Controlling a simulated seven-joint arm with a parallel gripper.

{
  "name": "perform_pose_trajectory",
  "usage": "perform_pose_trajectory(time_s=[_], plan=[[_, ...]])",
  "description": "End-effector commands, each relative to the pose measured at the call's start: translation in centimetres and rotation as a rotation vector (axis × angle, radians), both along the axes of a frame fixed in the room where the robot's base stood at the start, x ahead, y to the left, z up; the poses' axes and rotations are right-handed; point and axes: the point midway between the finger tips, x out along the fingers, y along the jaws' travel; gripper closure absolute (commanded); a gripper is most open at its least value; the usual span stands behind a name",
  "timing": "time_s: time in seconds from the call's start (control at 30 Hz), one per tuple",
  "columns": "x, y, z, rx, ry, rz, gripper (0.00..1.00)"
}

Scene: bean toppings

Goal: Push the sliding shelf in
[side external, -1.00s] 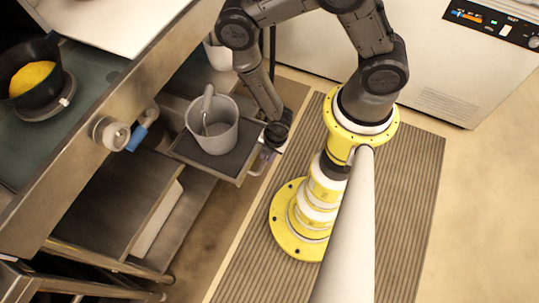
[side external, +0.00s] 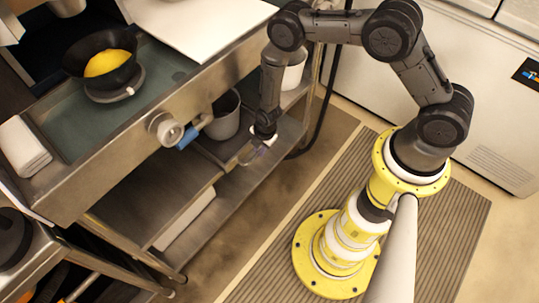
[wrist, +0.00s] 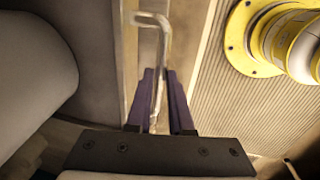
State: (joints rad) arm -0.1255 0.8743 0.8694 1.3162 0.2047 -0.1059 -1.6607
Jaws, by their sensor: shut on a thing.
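The sliding shelf (side external: 208,150) is a dark tray under the steel counter, and a grey pot (side external: 223,118) stands on it. The shelf lies mostly beneath the counter, whose edge partly hides shelf and pot. My gripper (side external: 257,148) is low at the shelf's front. In the wrist view my gripper's purple fingers (wrist: 160,82) are closed around the shelf's thin metal handle (wrist: 165,38). The pot's grey side (wrist: 30,70) fills the left of that view.
A black bowl of yellow food (side external: 108,62) sits on the counter (side external: 110,165). A knob and blue-handled valve (side external: 188,138) stick out from its front. A lower shelf (side external: 165,200) is beneath. Striped mat (side external: 262,285) and open floor lie around my base.

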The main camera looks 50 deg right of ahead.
Motion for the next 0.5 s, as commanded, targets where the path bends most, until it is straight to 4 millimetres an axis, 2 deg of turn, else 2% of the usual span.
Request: perform_pose_trajectory(time_s=[0.13,0.5], plan=[[1.0,-0.03,0.08,0.0,-0.004,-0.002,1.0],[1.49,-0.03,0.08,-0.001,-0.01,0.0,1.0]])
